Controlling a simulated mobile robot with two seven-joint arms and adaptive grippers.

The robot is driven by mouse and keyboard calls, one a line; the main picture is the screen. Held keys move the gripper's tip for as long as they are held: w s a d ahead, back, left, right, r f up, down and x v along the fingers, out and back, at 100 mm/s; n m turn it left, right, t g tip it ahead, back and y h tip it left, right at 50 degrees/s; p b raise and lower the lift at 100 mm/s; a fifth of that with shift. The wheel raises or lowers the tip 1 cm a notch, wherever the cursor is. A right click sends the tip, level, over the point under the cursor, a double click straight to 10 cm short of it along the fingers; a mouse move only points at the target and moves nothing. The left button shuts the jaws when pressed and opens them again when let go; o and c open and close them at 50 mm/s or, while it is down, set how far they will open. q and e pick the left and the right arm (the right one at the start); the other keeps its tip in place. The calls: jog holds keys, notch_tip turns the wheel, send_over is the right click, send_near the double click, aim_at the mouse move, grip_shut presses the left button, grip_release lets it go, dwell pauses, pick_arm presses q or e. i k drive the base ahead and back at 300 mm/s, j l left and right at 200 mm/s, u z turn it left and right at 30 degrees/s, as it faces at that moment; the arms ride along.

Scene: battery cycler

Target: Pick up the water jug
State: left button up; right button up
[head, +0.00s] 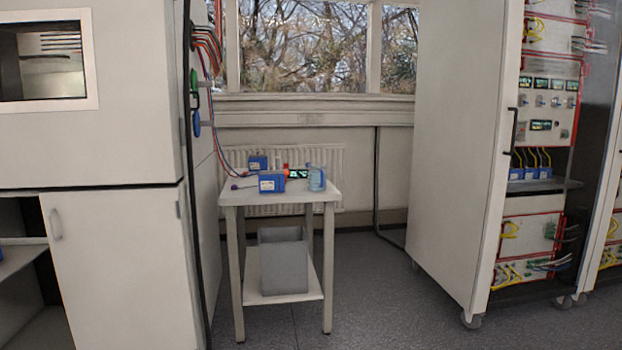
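A small translucent blue container (316,179), which looks like the water jug, stands upright near the right end of the white side table's top (235,198). It is small in the picture, so its handle and lid cannot be made out. Blue battery-like boxes stand to its left, one at the front (271,184) and one farther back (258,163). A small dark device with lit displays (298,173) is just left of the container. Neither of my grippers is in view.
A grey bin (283,265) stands on the table's lower shelf. A tall white cabinet (115,265) is close on the left. A wheeled equipment rack (455,150) with an open front stands right. Grey floor (385,290) is clear between table and rack.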

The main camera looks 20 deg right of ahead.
aim_at(317, 172)
jog(key=i+l+u, duration=0.1)
jog(key=l, duration=0.25)
jog(key=i+l+u, duration=0.1)
jog(key=i+l, duration=0.35)
jog(key=l, duration=0.25)
jog(key=i+l+u, duration=0.15)
jog(key=l, duration=0.25)
jog(key=i+l+u, duration=0.1)
jog(key=l, duration=0.25)
jog(key=i+l+u, duration=0.1)
jog(key=l, duration=0.3)
jog(key=i, duration=0.05)
